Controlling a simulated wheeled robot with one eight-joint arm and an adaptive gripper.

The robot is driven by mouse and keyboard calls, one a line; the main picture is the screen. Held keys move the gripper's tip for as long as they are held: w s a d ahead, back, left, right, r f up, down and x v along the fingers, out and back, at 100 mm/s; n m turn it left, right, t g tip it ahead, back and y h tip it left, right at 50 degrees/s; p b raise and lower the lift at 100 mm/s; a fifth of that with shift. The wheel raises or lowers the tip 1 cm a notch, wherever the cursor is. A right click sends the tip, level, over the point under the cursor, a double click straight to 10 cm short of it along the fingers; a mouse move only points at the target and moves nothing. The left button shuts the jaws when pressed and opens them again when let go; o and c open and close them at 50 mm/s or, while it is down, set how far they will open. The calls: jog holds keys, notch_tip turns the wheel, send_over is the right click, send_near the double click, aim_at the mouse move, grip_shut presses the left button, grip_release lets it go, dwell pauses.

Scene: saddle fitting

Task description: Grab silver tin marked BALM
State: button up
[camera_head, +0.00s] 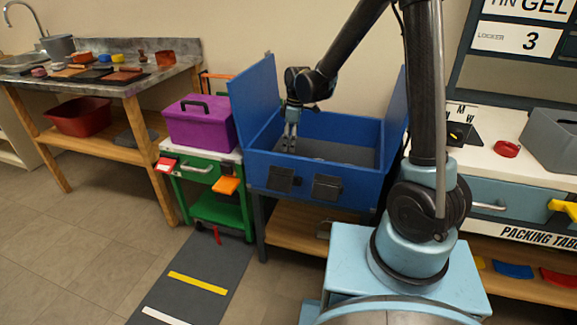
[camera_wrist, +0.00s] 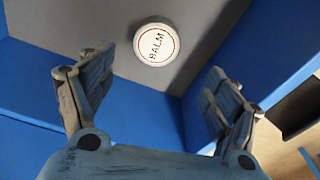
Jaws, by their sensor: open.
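The tin (camera_wrist: 156,44) marked BALM lies on the grey floor of the blue box in the wrist view. Its round lid is white with a dark red ring and black letters; its side looks silver-grey. My gripper (camera_wrist: 150,100) is open, with its two fingers spread wide. The tin shows beyond the fingertips, between them, and apart from both. In the head view my gripper (camera_head: 290,140) reaches down inside the blue box (camera_head: 315,172), near its left side. The tin cannot be made out in the head view.
The blue box has raised flaps left and right and stands on a wooden-shelved stand. A green cart with a purple toolbox (camera_head: 199,124) stands to its left. A white packing table with a grey bin (camera_head: 552,140) and a red ring (camera_head: 507,149) is to the right.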

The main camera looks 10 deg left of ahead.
jog(key=f, duration=0.5)
jog(key=shift+a+f, duration=0.1)
jog(key=shift+a, duration=0.2)
jog(key=shift+w+a+f, duration=0.1)
jog(key=shift+w+f, duration=0.1)
jog(key=shift+f, duration=1.15)
jog(key=shift+w+f, duration=0.15)
jog(key=shift+f, duration=1.15)
jog(key=c, duration=1.3)
